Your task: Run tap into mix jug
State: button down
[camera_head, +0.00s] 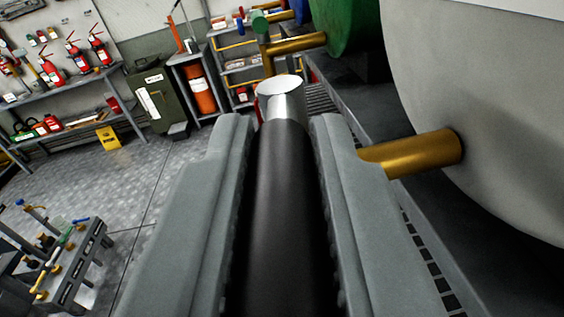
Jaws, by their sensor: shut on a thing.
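My gripper (283,140) is shut on a black cylindrical handle (285,230) that lies lengthwise between its two grey fingers. A silver round piece (281,95) with a flat pale end sticks out past the fingertips at the far end of the handle. A brass pipe (420,153) comes out of a large pale tank (500,110) on the right and passes behind the right finger. I cannot tell whether the handle joins this pipe, as the finger hides that part. I cannot make out a mix jug.
A green tank (352,28) with a brass tap (296,44) stands beyond. A small grey bench (80,262) with tools is at lower left. Shelves with red extinguishers (98,46), a dark green cabinet (157,95) and a yellow floor sign (108,138) are behind. The tiled floor between is clear.

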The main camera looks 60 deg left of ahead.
jog(key=shift+s+a+r+m+t+h, duration=0.1)
jog(key=shift+s+a+m+t+h, duration=0.1)
jog(key=shift+m+t+h, duration=0.45)
jog(key=shift+s+a+f+m+t+h, duration=0.15)
jog(key=shift+a+m+t+h, duration=0.1)
jog(key=shift+m+t+h, duration=0.4)
jog(key=shift+s+a+r+m+t+h, duration=0.2)
jog(key=shift+m+t+h, duration=0.2)
jog(key=shift+h, duration=0.4)
jog(key=c, duration=1.4)
grip_release()
jog(key=shift+o, duration=0.2)
jog(key=v, duration=1.7)
jog(key=shift+s+d, duration=0.1)
jog(key=shift+s, duration=0.05)
